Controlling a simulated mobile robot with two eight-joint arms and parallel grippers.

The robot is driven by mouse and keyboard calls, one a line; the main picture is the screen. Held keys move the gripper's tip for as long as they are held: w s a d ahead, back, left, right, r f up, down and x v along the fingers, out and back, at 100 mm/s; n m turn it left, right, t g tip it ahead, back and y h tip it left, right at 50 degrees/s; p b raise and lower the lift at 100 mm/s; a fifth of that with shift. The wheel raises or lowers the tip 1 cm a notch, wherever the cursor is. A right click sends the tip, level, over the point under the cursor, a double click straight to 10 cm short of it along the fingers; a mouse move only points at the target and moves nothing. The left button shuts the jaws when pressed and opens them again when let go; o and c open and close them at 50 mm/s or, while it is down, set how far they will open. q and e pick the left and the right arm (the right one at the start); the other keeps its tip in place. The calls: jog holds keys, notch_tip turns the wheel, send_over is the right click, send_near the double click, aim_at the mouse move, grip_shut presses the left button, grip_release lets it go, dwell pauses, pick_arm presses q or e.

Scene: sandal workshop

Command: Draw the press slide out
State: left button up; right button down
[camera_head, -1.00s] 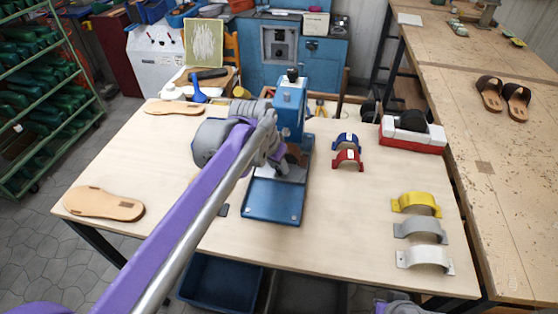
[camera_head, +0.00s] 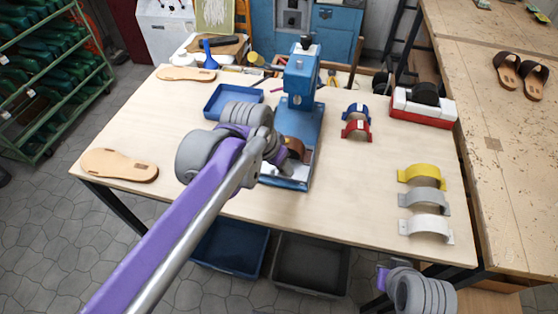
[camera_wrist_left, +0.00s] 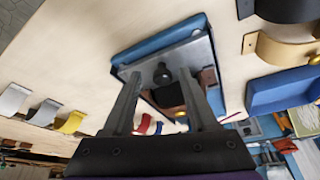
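The blue press (camera_head: 302,78) stands on the table, with its blue base (camera_head: 302,128) reaching towards the table's front edge. The grey press slide shows in the left wrist view (camera_wrist_left: 200,52) as a flat plate with a dark knob (camera_wrist_left: 162,73). A brown piece (camera_head: 296,146) sits on the slide. My left gripper (camera_wrist_left: 160,82) is at the slide's front, its two fingers apart either side of the knob, with visible gaps. In the head view my left arm hides the fingers and part of the slide.
A blue tray (camera_head: 226,102) lies left of the press. Red (camera_head: 356,130) and blue (camera_head: 356,112) straps lie right of it, with yellow (camera_head: 422,173), grey (camera_head: 425,198) and white (camera_head: 426,226) straps further right. A sole (camera_head: 120,165) lies at the left.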

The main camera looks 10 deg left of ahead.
pick_arm(q)
jog(key=shift+w+r, duration=0.1)
jog(key=shift+r, duration=0.35)
jog(key=v, duration=1)
jog(key=shift+p, duration=0.4)
pick_arm(e)
jog(key=shift+w+r, duration=0.15)
jog(key=shift+r, duration=0.35)
pick_arm(q)
jog(key=shift+s+a+f, duration=0.1)
jog(key=shift+s+f, duration=0.05)
jog(key=shift+s, duration=0.1)
